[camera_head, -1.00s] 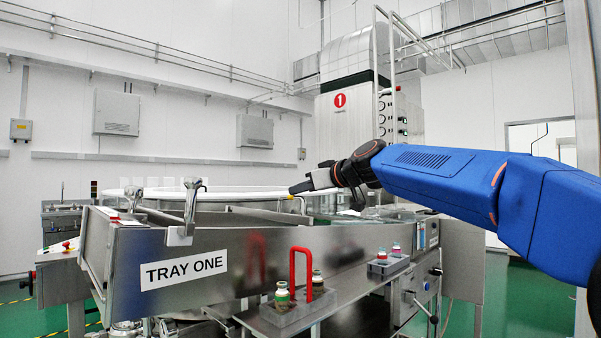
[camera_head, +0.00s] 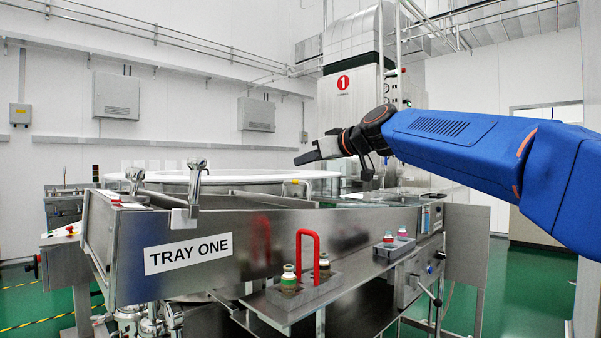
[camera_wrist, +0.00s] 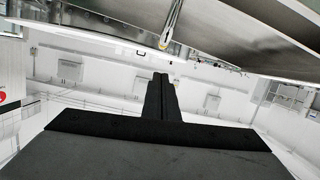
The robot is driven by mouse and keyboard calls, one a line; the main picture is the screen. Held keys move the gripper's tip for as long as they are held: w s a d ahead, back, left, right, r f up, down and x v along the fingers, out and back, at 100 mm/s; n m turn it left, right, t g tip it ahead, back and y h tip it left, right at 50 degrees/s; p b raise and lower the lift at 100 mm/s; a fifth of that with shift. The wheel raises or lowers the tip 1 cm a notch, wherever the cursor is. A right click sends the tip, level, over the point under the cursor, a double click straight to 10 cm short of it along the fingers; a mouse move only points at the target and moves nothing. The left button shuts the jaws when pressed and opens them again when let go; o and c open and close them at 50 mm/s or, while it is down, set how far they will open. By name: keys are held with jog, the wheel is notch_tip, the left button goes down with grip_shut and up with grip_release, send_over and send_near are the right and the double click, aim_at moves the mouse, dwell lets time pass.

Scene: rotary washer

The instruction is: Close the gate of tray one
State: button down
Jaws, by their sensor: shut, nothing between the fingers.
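Tray one (camera_head: 130,262) is a long steel trough at the left and middle of the head view, with a white "TRAY ONE" label (camera_head: 188,253) on its side. A chrome lever-like fitting (camera_head: 196,182) stands on its near rim, and a second one (camera_head: 135,178) stands behind it to the left. I cannot tell which part is the gate, or its position. My gripper (camera_head: 298,160) is shut and empty, above and right of the tray, pointing left, apart from the fittings. In the wrist view, my shut fingers (camera_wrist: 160,78) point towards a metal fitting (camera_wrist: 172,25) beside steel panels.
A red loop handle (camera_head: 307,250) and a rack with small vials (camera_head: 306,290) sit on the near side of the tray. Another vial rack (camera_head: 396,250) is farther right. A tall machine marked 1 (camera_head: 343,110) stands behind. Green floor is free at the right.

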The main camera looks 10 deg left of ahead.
jog(key=v, duration=0.9)
jog(key=shift+s+d, duration=0.2)
jog(key=s+d+f+m+g+h, duration=0.1)
jog(key=s+d+f+m+h, duration=0.2)
jog(key=s+d+f, duration=0.7)
jog(key=s+d+f+m+g+h, duration=0.2)
jog(key=s+d+f, duration=0.8)
jog(key=f, duration=1.4)
jog(key=s+d+f+m+g+h, duration=0.2)
jog(key=s+d+f+m+h, duration=0.4)
jog(key=s+d+f, duration=0.5)
jog(key=s+f, duration=0.6)
jog(key=f, duration=0.1)
jog(key=shift+h, duration=0.3)
